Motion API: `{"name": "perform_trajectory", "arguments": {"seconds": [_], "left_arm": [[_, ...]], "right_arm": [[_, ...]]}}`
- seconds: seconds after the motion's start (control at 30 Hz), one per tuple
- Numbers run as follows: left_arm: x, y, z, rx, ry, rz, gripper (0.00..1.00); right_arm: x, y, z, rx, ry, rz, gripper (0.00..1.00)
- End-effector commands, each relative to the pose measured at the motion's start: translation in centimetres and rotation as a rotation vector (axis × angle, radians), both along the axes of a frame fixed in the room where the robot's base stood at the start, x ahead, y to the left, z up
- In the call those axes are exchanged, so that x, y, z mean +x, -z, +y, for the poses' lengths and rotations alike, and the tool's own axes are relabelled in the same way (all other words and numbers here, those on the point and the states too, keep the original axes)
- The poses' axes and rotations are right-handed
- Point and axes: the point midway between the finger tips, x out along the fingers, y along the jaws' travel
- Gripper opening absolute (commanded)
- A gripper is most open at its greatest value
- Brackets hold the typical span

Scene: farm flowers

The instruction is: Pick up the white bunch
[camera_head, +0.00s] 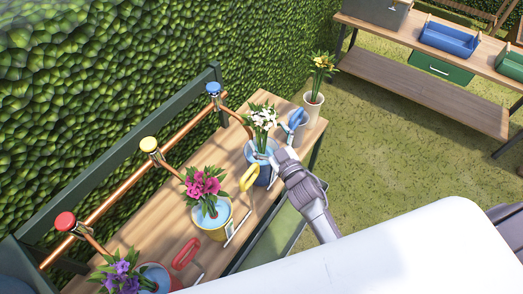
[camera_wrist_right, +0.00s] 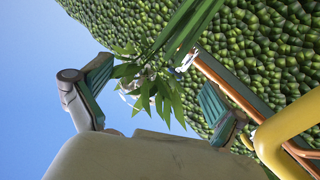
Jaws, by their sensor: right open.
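The white bunch (camera_head: 263,117), white flowers on green stems with green leaves, stands upright in a blue bucket (camera_head: 262,172) on the wooden bench. In the head view my right gripper (camera_head: 272,157) is at the bucket's rim, just below the flowers, and covers part of the bucket. In the right wrist view my right gripper (camera_wrist_right: 155,88) is open, with its two fingers on either side of green leaves and stems (camera_wrist_right: 165,95). A little of the white blossom shows behind the leaves. I cannot tell whether the fingers touch the stems. My left gripper is not in view.
Pink flowers (camera_head: 203,183) and purple flowers (camera_head: 122,276) stand in buckets nearer on the bench. A yellow handle (camera_head: 250,178) is close to my right gripper. Taps on a copper pipe (camera_head: 118,208) run along the hedge side. Yellow flowers (camera_head: 323,63) stand at the far end.

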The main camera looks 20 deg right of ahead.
Motion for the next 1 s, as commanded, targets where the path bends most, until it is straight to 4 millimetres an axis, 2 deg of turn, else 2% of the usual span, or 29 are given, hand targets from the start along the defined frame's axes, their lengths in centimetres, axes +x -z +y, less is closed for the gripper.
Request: {"name": "perform_trajectory", "arguments": {"seconds": [0.2,0.3,0.6,1.0], "left_arm": [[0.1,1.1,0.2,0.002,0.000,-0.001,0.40],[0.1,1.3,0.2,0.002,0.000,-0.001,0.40],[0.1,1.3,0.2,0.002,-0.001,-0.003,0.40],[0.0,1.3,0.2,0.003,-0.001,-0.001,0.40]], "right_arm": [[3.4,-0.2,0.4,-0.001,-0.001,-0.003,0.97],[4.3,-0.2,0.5,-0.002,-0.001,-0.003,0.97],[4.6,-0.3,0.6,-0.001,0.000,0.000,0.95],[4.6,-0.3,0.6,-0.001,0.000,-0.001,0.28]]}}
